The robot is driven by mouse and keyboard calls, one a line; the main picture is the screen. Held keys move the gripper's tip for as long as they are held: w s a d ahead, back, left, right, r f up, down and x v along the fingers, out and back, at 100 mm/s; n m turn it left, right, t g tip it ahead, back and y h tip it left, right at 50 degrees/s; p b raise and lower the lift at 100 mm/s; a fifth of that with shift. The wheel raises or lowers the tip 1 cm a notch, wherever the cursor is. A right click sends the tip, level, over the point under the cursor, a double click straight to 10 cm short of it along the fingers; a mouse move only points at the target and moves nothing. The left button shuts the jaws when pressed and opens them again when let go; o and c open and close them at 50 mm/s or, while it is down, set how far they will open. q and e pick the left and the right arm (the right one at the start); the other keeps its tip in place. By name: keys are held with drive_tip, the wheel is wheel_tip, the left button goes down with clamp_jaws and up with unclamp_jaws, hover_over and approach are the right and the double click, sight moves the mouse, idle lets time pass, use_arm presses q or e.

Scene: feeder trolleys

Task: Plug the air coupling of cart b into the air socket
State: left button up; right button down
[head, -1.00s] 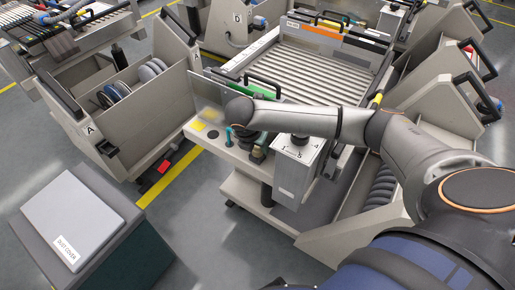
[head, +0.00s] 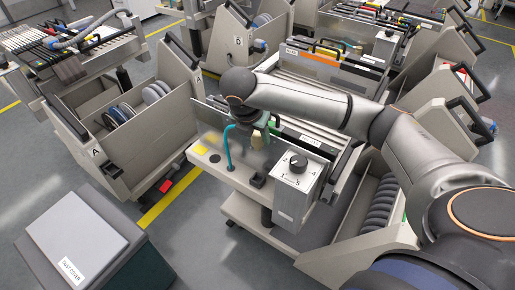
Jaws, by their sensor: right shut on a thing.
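My right gripper (head: 262,138) is above the front ledge of the middle cart (head: 240,180), pointing down and partly hidden by its own wrist. A teal hose (head: 229,148) rises from the ledge and bends over toward the gripper. The gripper is shut on the air coupling at the hose end; the coupling itself is mostly hidden. A small black block (head: 258,181), perhaps the air socket, sits on the ledge below and is apart from the gripper. No letter b can be read clearly on this cart. My left gripper is not in view.
A grey box with a rotary knob (head: 298,163) stands at the right of the ledge. Cart A (head: 97,152) stands left; a dust cover (head: 78,235) lies front left.

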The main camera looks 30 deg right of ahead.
sight(257, 132)
wheel_tip(257, 132, up, 3)
drive_tip(key=shift+f, duration=0.15)
drive_tip(key=shift+r+p, duration=0.5)
drive_tip(key=shift+p, duration=0.05)
drive_tip(key=shift+r+p, duration=1.25)
drive_tip(key=shift+p, duration=1.35)
